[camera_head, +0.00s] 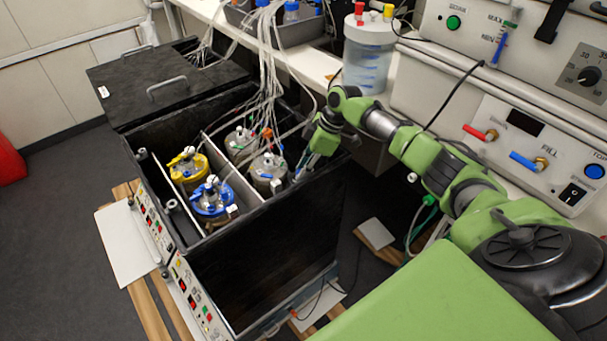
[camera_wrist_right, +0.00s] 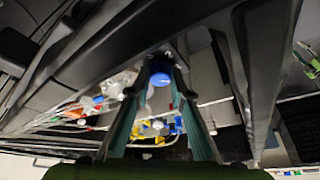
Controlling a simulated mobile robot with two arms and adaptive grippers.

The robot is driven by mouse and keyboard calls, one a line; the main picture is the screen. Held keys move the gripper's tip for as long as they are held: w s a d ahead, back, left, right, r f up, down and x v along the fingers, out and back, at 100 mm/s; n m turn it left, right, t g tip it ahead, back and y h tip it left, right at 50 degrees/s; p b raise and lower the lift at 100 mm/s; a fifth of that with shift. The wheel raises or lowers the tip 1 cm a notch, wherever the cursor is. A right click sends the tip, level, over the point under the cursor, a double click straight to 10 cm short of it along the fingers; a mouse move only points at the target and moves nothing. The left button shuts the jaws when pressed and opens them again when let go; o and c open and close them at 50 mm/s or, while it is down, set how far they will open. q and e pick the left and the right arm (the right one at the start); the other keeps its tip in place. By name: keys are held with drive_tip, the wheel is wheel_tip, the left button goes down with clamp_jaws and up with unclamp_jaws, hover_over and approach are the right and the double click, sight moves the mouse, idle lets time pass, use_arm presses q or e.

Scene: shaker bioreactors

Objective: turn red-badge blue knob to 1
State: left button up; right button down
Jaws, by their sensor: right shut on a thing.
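My right gripper (camera_head: 302,172) reaches down at the right inner wall of the open black shaker box (camera_head: 290,240), beside a steel-lidded vessel (camera_head: 268,166). In the right wrist view its two long green-grey fingers (camera_wrist_right: 160,88) close in on a round blue knob (camera_wrist_right: 159,80), and the gripper is shut on it. A small red mark (camera_wrist_right: 171,105) shows just below the knob, by the right finger; I cannot tell whether it is the badge. The knob's pointer and scale cannot be read. In the head view I cannot make out this knob. My left gripper is not in view.
The box holds a yellow-topped vessel (camera_head: 188,165), a blue-topped vessel (camera_head: 211,197) and steel ones, with many white tubes (camera_head: 270,75) rising from them. Control panels (camera_head: 197,300) line its left side. A white instrument (camera_head: 520,150) with levers stands at right.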

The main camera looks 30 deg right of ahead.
drive_tip(key=shift+f+n+g+b, duration=0.1)
drive_tip(key=shift+n+g+b, duration=0.2)
drive_tip(key=shift+n+b, duration=0.3)
drive_tip(key=shift+n, duration=0.3)
drive_tip(key=c, duration=1.8)
unclamp_jaws()
drive_tip(key=v, duration=1.2)
drive_tip(key=shift+d, duration=0.15)
drive_tip(key=shift+f, duration=0.1)
